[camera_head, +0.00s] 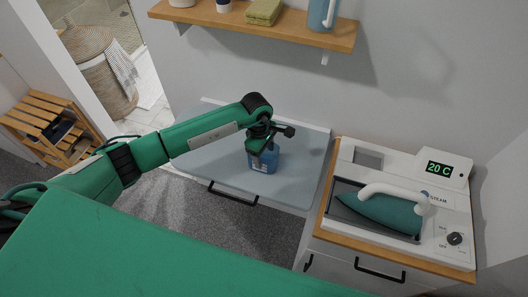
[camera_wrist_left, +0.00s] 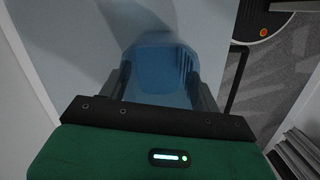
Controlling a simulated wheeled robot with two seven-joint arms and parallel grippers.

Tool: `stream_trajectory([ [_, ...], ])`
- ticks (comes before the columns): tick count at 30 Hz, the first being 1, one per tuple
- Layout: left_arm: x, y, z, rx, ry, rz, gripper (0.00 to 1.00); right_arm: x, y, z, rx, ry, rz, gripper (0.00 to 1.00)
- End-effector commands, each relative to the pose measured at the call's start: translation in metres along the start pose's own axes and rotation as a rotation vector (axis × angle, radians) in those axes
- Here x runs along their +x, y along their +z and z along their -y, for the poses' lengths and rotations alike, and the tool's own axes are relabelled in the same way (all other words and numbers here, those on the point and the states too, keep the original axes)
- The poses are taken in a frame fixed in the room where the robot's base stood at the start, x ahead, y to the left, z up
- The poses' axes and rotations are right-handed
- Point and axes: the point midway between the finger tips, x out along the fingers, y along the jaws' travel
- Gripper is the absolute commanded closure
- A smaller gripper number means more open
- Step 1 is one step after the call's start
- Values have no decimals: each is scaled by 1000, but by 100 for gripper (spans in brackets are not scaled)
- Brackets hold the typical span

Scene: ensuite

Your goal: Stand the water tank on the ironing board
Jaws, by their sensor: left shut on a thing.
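The water tank (camera_head: 264,161) is a translucent blue container at the ironing board (camera_head: 209,157), a pale grey-blue flat board against the wall. My left gripper (camera_head: 266,145) is shut on the tank from above. The tank looks upright; whether its base touches the board I cannot tell. In the left wrist view the tank (camera_wrist_left: 160,72) sits between the two dark fingers (camera_wrist_left: 158,92). The gripper hides part of the tank's top. My right gripper is not in view.
A steam station (camera_head: 352,162) with a teal iron (camera_head: 384,212) stands on a wooden-topped cabinet to the right. A wall shelf (camera_head: 250,24) holds a blue jug (camera_head: 320,14) and folded cloths (camera_head: 264,11). A slatted wooden rack (camera_head: 42,112) and a basket (camera_head: 98,72) are at the left.

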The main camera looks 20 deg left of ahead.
Motion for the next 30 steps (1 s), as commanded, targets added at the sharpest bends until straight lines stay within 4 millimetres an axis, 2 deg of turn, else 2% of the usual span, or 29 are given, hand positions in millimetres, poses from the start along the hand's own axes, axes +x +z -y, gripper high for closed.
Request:
stream_trajectory([
  [1, 3, 0, 0, 0, 1, 0, 63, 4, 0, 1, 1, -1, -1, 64],
  [2, 2, -1, 0, 0, 0, -1, 34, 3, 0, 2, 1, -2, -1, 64],
  [5, 1, 0, 0, 0, 0, 0, 15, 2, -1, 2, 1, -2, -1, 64],
  [17, -3, 0, 0, -1, -1, 1, 14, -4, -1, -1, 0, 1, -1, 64],
  [18, -5, 0, -1, 0, 2, 0, 14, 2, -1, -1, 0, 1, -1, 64],
  [23, -33, -2, -2, 2, 6, -1, 14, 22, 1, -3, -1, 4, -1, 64],
  [30, -84, -1, -1, 1, 5, -2, 14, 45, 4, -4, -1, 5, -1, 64],
])
